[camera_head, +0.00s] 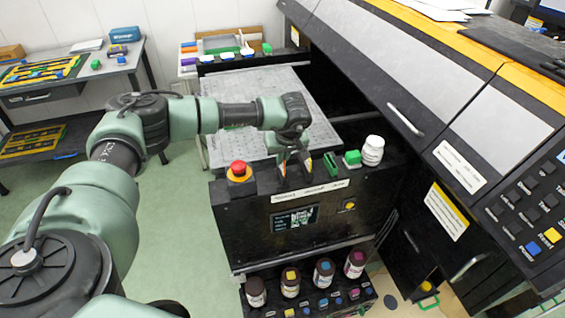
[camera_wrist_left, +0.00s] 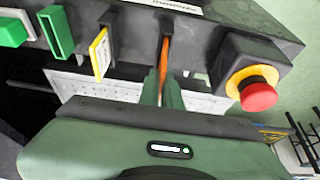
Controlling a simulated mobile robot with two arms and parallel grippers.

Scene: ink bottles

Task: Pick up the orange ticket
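The orange ticket (camera_wrist_left: 165,56) is a thin upright strip in a black slot holder, seen edge-on in the left wrist view. My left gripper (camera_wrist_left: 162,86) points at it, with one green finger on each side of the strip. In the head view my left gripper (camera_head: 292,170) hangs over the front edge of the black machine panel, fingers apart. The gripper mostly hides the orange ticket there. I cannot tell whether a finger touches it. My right gripper is not in view.
A yellow ticket (camera_wrist_left: 100,52) stands in the neighbouring slot, beside a dark green holder (camera_wrist_left: 57,32). A red stop button (camera_head: 238,168) is on the other side. Several ink bottles (camera_head: 290,283) sit below.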

